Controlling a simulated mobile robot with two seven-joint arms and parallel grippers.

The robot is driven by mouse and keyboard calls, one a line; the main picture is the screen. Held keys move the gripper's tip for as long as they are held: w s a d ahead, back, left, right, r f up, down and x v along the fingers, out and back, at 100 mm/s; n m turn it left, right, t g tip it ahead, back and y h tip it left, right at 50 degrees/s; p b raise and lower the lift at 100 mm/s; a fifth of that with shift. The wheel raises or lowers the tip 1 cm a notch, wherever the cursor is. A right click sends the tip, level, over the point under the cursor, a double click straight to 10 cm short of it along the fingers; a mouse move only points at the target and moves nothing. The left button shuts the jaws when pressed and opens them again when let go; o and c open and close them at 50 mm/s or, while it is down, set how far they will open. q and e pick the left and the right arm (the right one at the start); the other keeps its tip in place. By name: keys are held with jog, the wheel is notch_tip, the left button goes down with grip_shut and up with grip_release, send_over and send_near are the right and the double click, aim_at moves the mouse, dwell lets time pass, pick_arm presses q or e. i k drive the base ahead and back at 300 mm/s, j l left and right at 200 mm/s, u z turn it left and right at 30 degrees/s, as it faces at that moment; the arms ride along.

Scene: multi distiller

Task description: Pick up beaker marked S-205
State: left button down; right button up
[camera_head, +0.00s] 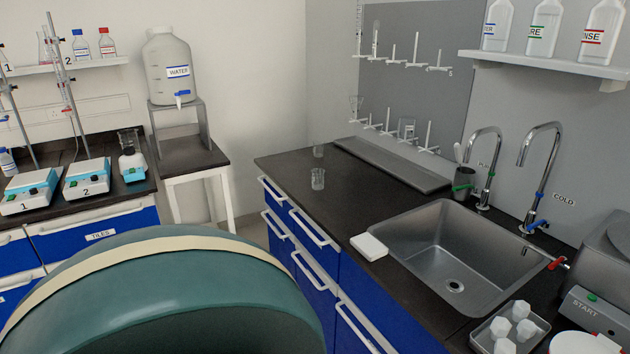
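A small clear glass beaker (318,179) stands upright on the dark counter left of the sink. A second small clear glass vessel (318,151) stands behind it, near the counter's far left edge. Another glass vessel (406,129) hangs on the pegs of the wall rack. No S-205 mark is legible on any of them at this size. Neither my left nor my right gripper shows in the head view.
The steel sink (455,250) has two taps, with a white block (369,246) at its left edge. A tray of white pieces (510,332) sits front right. A water carboy (168,62) stands on the back-left table. A large teal rounded shape covers the lower left.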

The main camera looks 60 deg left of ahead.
aim_at(318, 175)
jog(key=u, duration=1.95)
jog(key=z, duration=0.4)
jog(key=i+j+z, duration=0.1)
jog(key=z, duration=0.3)
jog(key=j+z, duration=0.15)
jog(key=z, duration=0.3)
jog(key=j+z, duration=0.1)
jog(key=z, duration=0.3)
jog(key=j+z, duration=0.75)
jog(key=j, duration=0.25)
jog(key=k+j+z, duration=0.15)
jog(key=j, duration=0.2)
jog(key=j+z, duration=0.15)
jog(key=j, duration=0.2)
jog(key=k+j+z, duration=0.15)
jog(key=j, duration=0.2)
jog(key=k+j, duration=0.1)
jog(key=j, duration=0.25)
jog(key=k+j, duration=0.15)
jog(key=j, duration=0.15)
jog(key=k+j+z, duration=0.1)
jog(key=j, duration=0.25)
